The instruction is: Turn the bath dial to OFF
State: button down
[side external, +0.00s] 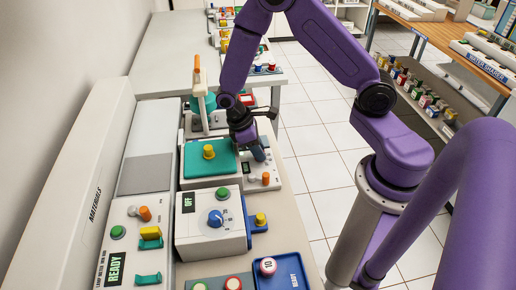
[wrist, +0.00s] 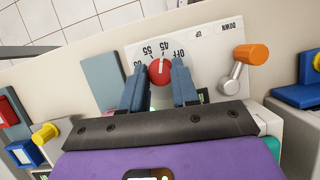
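The bath dial (wrist: 160,72) is a red knob with a white pointer on a white panel (wrist: 210,72) in the wrist view. The pointer aims at or near the 45 mark, with 55 on one side and OFF on the other. My gripper (wrist: 160,70) has its two blue fingers on opposite sides of the dial, with no clear gap, so it appears shut on it. In the side view my gripper (side external: 257,150) reaches down over the panel, beside a box with a teal top (side external: 222,166). The gripper hides the dial there.
An orange-knobbed lever (wrist: 252,54) stands beside the dial, near the UP and DOWN labels. A box with a blue dial (side external: 215,218) and an OFF display stands nearer the camera. A yellow knob (side external: 208,152) sits on the teal top.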

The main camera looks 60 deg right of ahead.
jog(key=shift+m, duration=0.3)
jog(key=m+y, duration=0.1)
jog(key=m, duration=0.2)
jog(key=shift+w+g, duration=0.1)
jog(key=shift+g, duration=0.2)
jog(key=shift+d+m+y, duration=0.15)
jog(key=shift+m+y, duration=0.85)
jog(key=shift+m, duration=1.2)
jog(key=c, duration=0.8)
grip_release()
jog(key=shift+c, duration=0.2)
jog(key=shift+r, duration=0.1)
jog(key=v, duration=1.7)
jog(key=shift+w, duration=0.3)
